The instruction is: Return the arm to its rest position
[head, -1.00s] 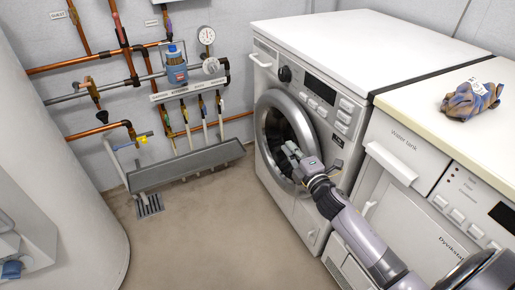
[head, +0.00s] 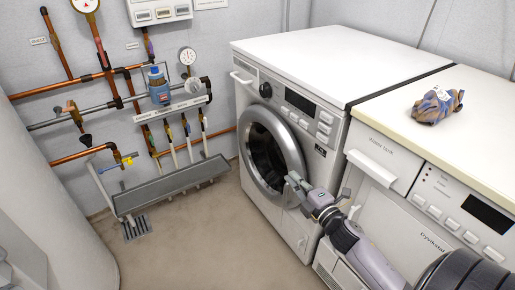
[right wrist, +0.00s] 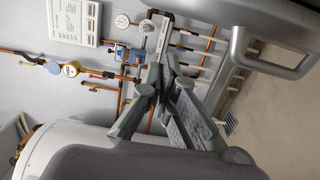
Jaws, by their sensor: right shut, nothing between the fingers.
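My right gripper (head: 293,184) is in front of the white washing machine, in front of the lower right edge of its round door (head: 302,166) in the picture. Its arm comes in from the lower right. In the right wrist view, its grey fingers (right wrist: 158,78) are together with nothing between them. The head view does not clearly show whether it touches the door. My left gripper is not in view.
A second machine (head: 405,245) stands right of the washing machine (head: 330,55), close to my arm. A crumpled cloth (head: 437,106) lies on its top. Pipes and gauges (head: 187,56) line the wall above a grey trough (head: 175,188). Floor (head: 215,245) left of the machines is clear.

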